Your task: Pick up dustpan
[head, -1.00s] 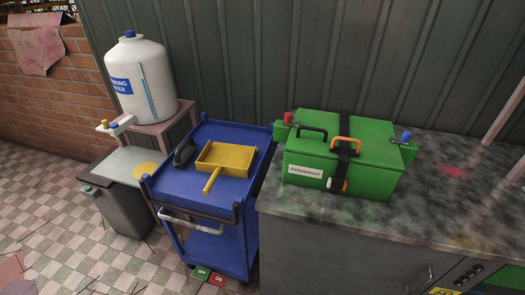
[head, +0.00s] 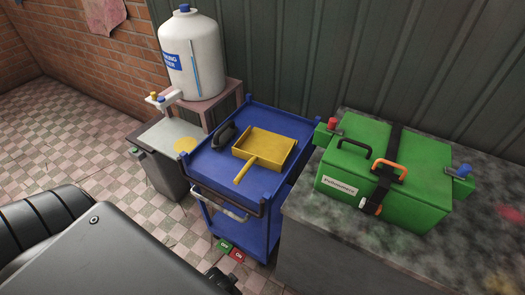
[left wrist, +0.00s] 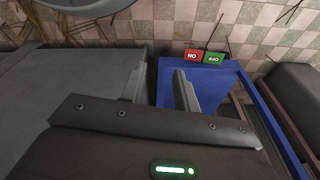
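The yellow dustpan (head: 268,143) lies flat on the top of the blue cart (head: 212,163) in the head view, its handle (head: 244,172) pointing toward the front. Nothing is holding it. My left gripper (left wrist: 158,85) shows in the left wrist view with its two fingers apart and nothing between them. Part of the blue cart (left wrist: 222,85) shows beyond the fingers there. The dustpan is not seen in the left wrist view. My right gripper is not in view.
A dark object (head: 224,136) lies left of the dustpan. A green case (head: 385,185) stands on the counter (head: 335,240) to the right. A white water container (head: 190,52) and a grey bin (head: 160,172) stand left. Tiled floor (head: 80,130) is open at left.

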